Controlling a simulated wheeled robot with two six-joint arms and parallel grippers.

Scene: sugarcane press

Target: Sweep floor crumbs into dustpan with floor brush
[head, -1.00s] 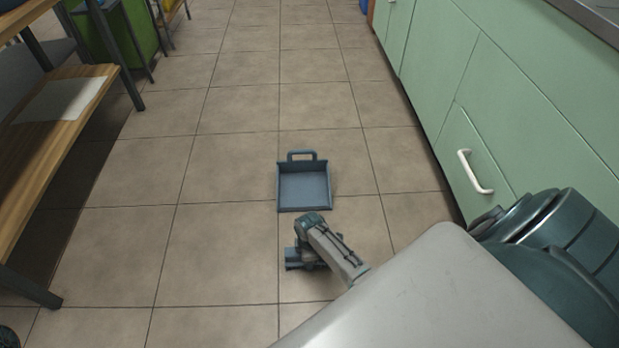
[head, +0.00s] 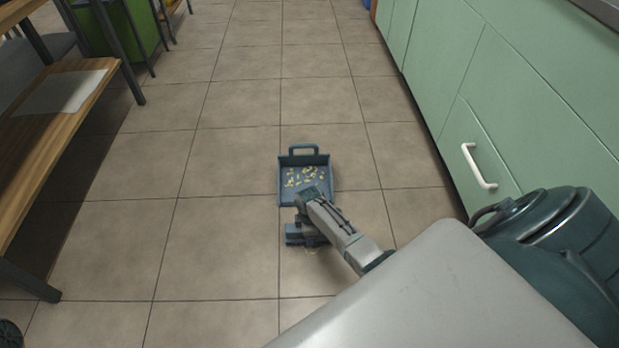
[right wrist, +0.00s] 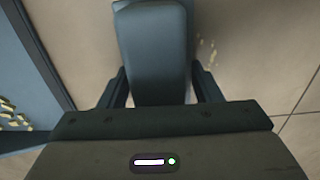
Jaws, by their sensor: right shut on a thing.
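The blue-grey dustpan (head: 322,187) lies on the floor tiles with its handle on the far side. Several yellow crumbs (head: 302,177) lie scattered in it. Its edge also shows at the left of the right wrist view (right wrist: 22,50). My right gripper (right wrist: 160,88) is shut on the dark blue-grey floor brush (right wrist: 152,45), whose head (head: 296,236) is low at the floor just on the near side of the dustpan. A few loose crumbs (right wrist: 207,52) lie on the floor beside the brush. The fingertips are hidden in the head view. My left gripper is not in view.
Green cabinets (head: 455,95) with a white handle (head: 479,167) line the right side. A wooden bench (head: 45,150) with dark metal legs stands at the left.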

